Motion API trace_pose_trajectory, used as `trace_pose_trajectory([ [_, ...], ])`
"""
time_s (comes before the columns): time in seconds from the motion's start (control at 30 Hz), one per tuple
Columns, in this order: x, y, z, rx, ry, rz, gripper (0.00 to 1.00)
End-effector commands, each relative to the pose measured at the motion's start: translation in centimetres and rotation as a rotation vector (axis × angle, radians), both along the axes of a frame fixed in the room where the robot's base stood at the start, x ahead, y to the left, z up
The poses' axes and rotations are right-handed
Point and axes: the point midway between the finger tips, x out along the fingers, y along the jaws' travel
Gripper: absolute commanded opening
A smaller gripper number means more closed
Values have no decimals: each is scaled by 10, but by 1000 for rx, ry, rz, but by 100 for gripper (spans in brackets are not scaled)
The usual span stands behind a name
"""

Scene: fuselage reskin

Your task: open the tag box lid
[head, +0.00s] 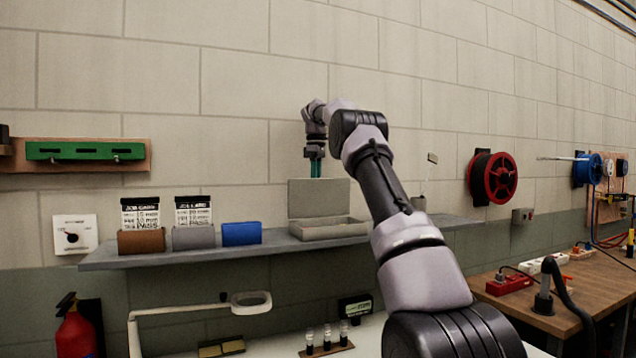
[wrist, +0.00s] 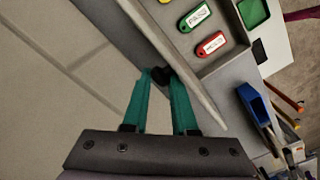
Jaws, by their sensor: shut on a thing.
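The grey tag box (head: 335,232) stands on the wall shelf with its lid (head: 318,197) swung up, roughly upright at the back. My gripper (head: 316,172) is above and behind the raised lid, its lower end hidden by it. In the wrist view my gripper's green fingers (wrist: 168,76) are shut on a small dark knob (wrist: 187,76) on the lid (wrist: 172,60), seen nearly edge-on. The box's open inside shows a red tag (wrist: 211,44), a green tag (wrist: 195,17) and part of a yellow one.
A blue bin (head: 241,234), a grey card holder (head: 193,238) and a brown card holder (head: 141,242) stand left of the box on the shelf (head: 150,257). The block wall (head: 240,90) is close behind. A workbench lies below right.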

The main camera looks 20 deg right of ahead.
Motion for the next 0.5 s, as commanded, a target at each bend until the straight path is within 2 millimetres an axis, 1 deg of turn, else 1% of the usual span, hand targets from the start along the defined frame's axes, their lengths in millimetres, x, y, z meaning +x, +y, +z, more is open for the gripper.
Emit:
trace_pose_trajectory([
  [0.03,3,-9,-7,-14,8,-9,0],
  [0.27,11,-10,-9,-16,7,-9,0],
  [0.5,13,-10,-9,-15,7,-9,0],
])
